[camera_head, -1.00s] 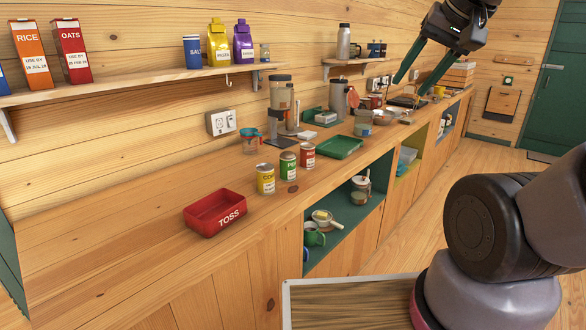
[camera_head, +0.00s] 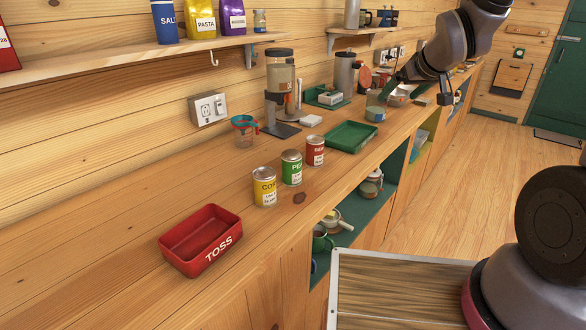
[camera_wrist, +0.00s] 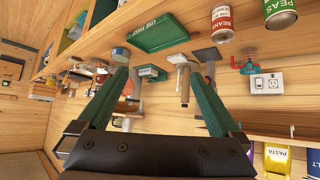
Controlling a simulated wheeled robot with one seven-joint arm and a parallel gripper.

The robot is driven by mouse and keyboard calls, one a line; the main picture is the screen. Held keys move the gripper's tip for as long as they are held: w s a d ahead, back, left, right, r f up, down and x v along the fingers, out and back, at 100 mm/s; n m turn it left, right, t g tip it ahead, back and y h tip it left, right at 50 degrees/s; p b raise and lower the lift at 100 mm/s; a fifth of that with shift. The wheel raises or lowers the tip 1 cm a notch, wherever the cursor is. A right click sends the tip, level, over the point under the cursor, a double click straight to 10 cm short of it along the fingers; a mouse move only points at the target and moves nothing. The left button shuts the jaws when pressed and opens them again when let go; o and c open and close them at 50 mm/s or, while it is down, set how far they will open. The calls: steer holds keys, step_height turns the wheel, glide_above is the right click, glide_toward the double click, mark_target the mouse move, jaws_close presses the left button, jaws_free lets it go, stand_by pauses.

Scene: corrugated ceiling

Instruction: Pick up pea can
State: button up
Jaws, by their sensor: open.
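The pea can (camera_head: 291,168), with a green label, stands upright on the wooden counter between a yellow corn can (camera_head: 265,187) and a red-labelled can (camera_head: 315,151). In the wrist view the pea can (camera_wrist: 281,13) shows at the top right corner, partly cut off, beside the red can (camera_wrist: 222,20). My gripper (camera_wrist: 158,78) is open with its two green fingers apart and nothing between them. In the head view my gripper (camera_head: 418,94) is at the upper right, over the far part of the counter, well away from the pea can.
A red TOSS bin (camera_head: 201,240) sits left of the cans. A green tray (camera_head: 351,137), a blue-rimmed measuring cup (camera_head: 244,131) and a coffee maker (camera_head: 281,90) stand behind them. A wall shelf (camera_head: 140,64) overhangs the back. The counter's front strip is mostly clear.

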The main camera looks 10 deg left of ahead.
mark_target(300, 159)
steer(key=s+a+f+n+y, duration=0.1)
steer(key=a+f+n+y, duration=0.1)
steer(key=a+f, duration=0.4)
steer(key=s+a+f+n+g+y, duration=0.1)
steer(key=s+a+f+n+y, duration=0.1)
steer(key=a+f, duration=0.4)
steer(key=s+a+f+n+y, duration=0.2)
steer(key=a+f, duration=0.4)
steer(key=a, duration=0.3)
steer(key=shift+a+f+n+y, duration=0.15)
steer(key=shift+a+n+y, duration=0.2)
steer(key=shift+n+y, duration=0.45)
steer(key=shift+y, duration=0.3)
steer(key=x, duration=0.4)
steer(key=shift+w+a+f, duration=0.1)
steer(key=shift+a+f, duration=0.1)
steer(key=shift+a, duration=0.15)
steer(key=shift+x, duration=2.85)
steer(key=c, duration=1.4)
steer(key=shift+a, duration=0.1)
jaws_close()
steer(key=shift+r, duration=0.1)
steer(key=shift+r, duration=0.1)
